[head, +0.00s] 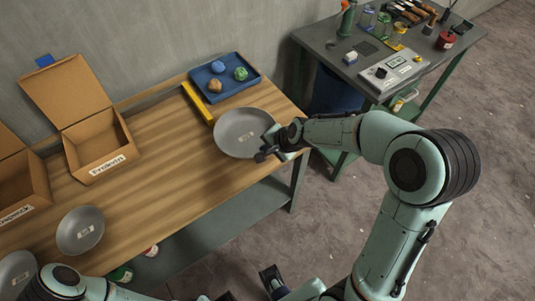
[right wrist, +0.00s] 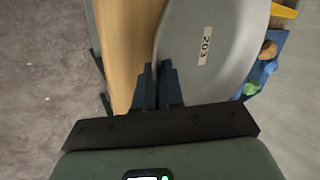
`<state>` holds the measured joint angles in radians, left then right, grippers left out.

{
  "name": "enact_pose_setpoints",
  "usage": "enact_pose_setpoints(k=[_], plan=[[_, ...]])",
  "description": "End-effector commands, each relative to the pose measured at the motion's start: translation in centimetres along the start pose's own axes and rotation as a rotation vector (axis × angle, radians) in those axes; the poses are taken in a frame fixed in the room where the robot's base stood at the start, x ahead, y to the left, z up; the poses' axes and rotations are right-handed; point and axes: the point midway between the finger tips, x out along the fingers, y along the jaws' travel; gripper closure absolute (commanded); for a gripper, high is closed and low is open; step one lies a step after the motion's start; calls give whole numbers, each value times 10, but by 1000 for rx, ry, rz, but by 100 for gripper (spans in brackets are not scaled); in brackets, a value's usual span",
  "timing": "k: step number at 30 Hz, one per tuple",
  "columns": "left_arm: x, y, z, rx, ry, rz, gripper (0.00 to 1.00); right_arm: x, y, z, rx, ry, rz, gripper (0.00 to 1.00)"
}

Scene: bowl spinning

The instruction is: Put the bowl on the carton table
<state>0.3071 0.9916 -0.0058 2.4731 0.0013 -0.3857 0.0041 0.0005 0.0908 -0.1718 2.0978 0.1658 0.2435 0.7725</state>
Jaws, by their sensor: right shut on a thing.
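A grey bowl (head: 232,122) with a small white label is at the right end of the wooden carton table (head: 165,150). I cannot tell whether it rests on the top or is just above it. My right gripper (head: 267,150) is shut on the bowl's near right rim. In the right wrist view the bowl (right wrist: 188,50) shows label 203, and the dark fingers (right wrist: 155,85) meet at its rim. My left arm is at the bottom left; a dark-tipped part at the bottom middle may be my left gripper, its jaws unclear.
Two more grey bowls (head: 80,217) (head: 18,264) are at the left. Open cartons (head: 98,152) (head: 20,185) stand behind them. A blue tray (head: 238,95) with balls and a yellow bar (head: 196,103) are at the back. A dark bench (head: 338,66) with tools stands right.

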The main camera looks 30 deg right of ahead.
Motion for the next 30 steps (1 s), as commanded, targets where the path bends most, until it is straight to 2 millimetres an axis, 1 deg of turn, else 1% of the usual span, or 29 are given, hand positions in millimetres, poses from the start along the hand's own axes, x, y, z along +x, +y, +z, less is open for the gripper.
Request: enact_pose_setpoints(k=[1, 4, 13, 17, 18, 19, 20, 27, 30], plan=[[9, -4, 1, -1, -3, -1, 100, 11, 8, 0, 3, 0, 2, 100], [14, -5, 1, -2, -5, -2, 100, 18, 12, 0, 2, 0, 0, 100], [13, -5, 1, -2, -5, -2, 100, 18, 11, 0, -1, 1, -3, 100], [17, -6, 1, -2, -5, -2, 100, 22, 14, 0, 0, 1, -2, 100], [16, -6, 1, -2, -5, -2, 100, 21, 14, 0, 0, 0, -1, 79], [16, -6, 1, -2, -5, -2, 100, 21, 14, 0, 0, 0, -1, 70], [16, -6, 1, -2, -5, -2, 100, 21, 14, 0, 0, 0, -1, 67], [15, -6, 1, -2, -5, -2, 100, 21, 13, 0, 0, 0, 0, 67], [12, -5, 1, -2, -4, -1, 100, 18, 11, 0, 0, 0, -1, 67]])
